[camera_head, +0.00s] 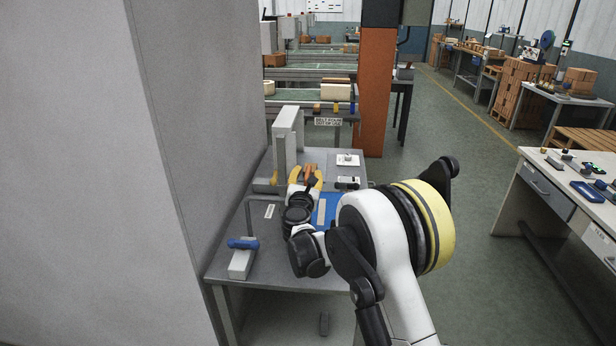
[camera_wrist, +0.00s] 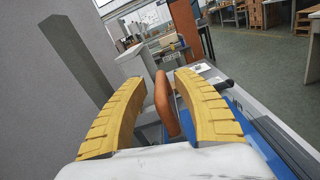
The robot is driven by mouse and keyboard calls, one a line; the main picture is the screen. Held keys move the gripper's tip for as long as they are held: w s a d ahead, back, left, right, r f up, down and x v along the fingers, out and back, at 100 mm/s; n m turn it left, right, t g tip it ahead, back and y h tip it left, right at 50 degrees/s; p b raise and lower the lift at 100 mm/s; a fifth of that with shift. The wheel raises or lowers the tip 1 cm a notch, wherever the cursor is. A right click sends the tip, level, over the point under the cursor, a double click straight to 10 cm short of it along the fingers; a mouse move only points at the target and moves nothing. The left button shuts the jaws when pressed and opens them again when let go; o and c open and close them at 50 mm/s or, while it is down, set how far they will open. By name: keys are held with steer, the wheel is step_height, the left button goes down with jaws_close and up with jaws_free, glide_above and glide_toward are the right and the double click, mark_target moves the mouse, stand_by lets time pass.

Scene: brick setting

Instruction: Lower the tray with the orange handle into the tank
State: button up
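An orange handle (camera_head: 309,171) stands up near the back of the grey bench, between the two yellow fingers of my gripper (camera_head: 306,174). In the wrist view the orange handle (camera_wrist: 165,104) rises between the fingers of my gripper (camera_wrist: 160,82), with gaps visible beside it. The gripper is open around the handle and not closed on it. The tray below the handle is hidden by my gripper and arm. A blue surface (camera_head: 326,207) shows beside my wrist, and also in the wrist view (camera_wrist: 257,144); I cannot tell whether it belongs to the tank.
The grey bench (camera_head: 222,261) bears a tall pale post (camera_head: 285,138) at the back left, a blue-handled block (camera_head: 241,262) at the front left and small boxes at the back right. A large grey wall (camera_head: 199,70) stands close on the left. Open floor lies right.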

steer(key=shift+w, duration=0.25)
jaws_close()
steer(key=shift+f+b, duration=1.05)
steer(key=shift+f, duration=0.65)
jaws_free()
steer(key=shift+s+r, duration=0.1)
